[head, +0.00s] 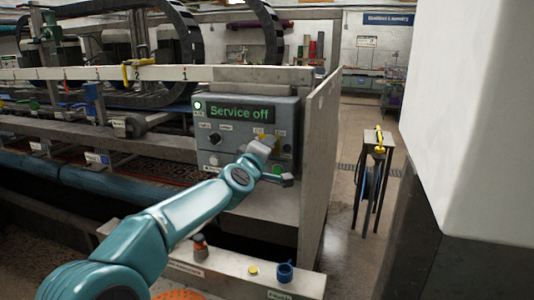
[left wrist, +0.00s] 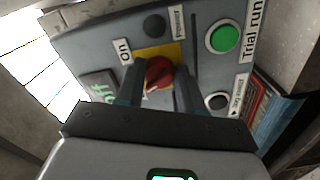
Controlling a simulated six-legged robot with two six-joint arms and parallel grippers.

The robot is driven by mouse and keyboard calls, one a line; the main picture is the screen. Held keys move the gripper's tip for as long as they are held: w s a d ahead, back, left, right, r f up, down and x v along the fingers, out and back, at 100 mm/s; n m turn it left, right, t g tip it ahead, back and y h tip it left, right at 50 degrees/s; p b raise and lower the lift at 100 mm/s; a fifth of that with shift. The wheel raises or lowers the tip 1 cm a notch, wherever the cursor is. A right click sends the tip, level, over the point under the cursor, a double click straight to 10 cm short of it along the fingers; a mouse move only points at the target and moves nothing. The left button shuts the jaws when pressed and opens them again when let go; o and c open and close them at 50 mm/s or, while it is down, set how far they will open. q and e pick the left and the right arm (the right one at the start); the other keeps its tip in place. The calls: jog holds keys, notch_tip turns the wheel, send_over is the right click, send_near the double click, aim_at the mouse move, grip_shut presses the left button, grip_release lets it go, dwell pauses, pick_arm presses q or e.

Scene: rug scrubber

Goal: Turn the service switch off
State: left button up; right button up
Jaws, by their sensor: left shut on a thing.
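The service switch is a red rotary knob (left wrist: 158,72) on a yellow plate (left wrist: 148,52), next to an "on" label (left wrist: 124,51), in the left wrist view. It is on the grey control box (head: 212,158), whose display (head: 238,113) reads "Service off" in green in the head view. My left gripper (left wrist: 157,88) has its two fingers on either side of the red knob and is shut on it. In the head view my left gripper (head: 272,165) is at the right part of the box front and hides the knob. My right gripper is in neither view.
A green "Trial run" button (left wrist: 223,37) and a dark button (left wrist: 216,102) are close to the knob. A grey side panel (head: 319,150) stands right of the box. A ledge (head: 225,272) with a blue knob (head: 285,272) lies below my left arm.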

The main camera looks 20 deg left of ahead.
pick_arm(q)
jog(key=shift+a+r+n, duration=0.1)
jog(key=shift+a+n, duration=0.05)
jog(key=shift+n, duration=1.35)
jog(key=o, duration=1)
jog(key=shift+o, duration=0.2)
jog(key=s+b, duration=0.4)
jog(key=s, duration=1.2)
jog(key=shift+s+a, duration=0.3)
